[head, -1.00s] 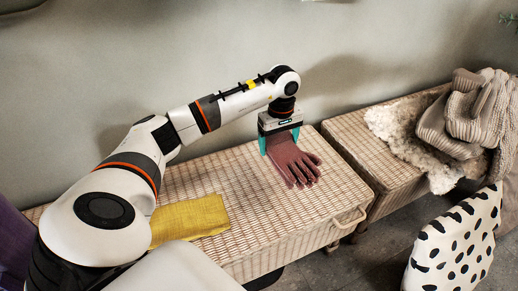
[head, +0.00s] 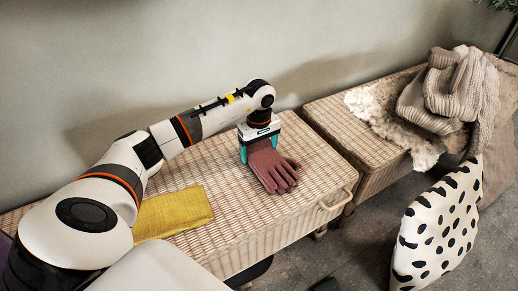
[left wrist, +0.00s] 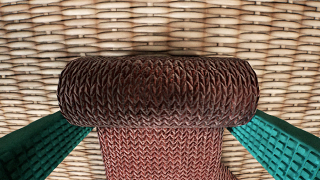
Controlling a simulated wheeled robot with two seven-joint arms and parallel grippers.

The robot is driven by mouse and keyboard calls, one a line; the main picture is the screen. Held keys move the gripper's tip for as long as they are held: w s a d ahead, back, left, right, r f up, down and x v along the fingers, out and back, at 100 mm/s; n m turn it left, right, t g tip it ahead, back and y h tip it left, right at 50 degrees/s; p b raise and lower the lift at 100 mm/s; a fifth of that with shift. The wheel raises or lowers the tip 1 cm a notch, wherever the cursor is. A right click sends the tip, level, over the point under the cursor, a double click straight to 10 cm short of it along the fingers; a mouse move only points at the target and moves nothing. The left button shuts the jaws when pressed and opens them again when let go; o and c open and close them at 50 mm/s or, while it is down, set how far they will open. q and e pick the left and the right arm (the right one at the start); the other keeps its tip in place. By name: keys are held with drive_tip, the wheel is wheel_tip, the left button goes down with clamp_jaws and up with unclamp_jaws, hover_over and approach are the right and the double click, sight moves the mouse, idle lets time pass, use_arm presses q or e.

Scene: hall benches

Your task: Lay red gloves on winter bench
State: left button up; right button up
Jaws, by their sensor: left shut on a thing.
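The red gloves (head: 273,168) are dull brownish red and knitted, with the fingers spread toward the lower right. My left gripper (head: 259,145) points down and is shut on their cuff end. In the left wrist view the rolled cuff (left wrist: 158,92) lies between my green fingers, with wicker behind it. The gloves are over the right part of the near wicker bench (head: 230,232), at or just above its top; I cannot tell whether they touch it. A second wicker bench (head: 338,128) stands to the right. My right gripper is not in view.
A folded yellow cloth (head: 172,212) lies on the near bench, left of the gloves. A pale fleece (head: 385,118) and grey knitted items (head: 450,90) lie on the right bench. A black-spotted white cushion (head: 437,225) stands at the lower right. A narrow gap separates the benches.

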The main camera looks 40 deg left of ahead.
use_arm(q)
drive_tip(key=o, duration=0.8)
drive_tip(key=shift+o, duration=0.2)
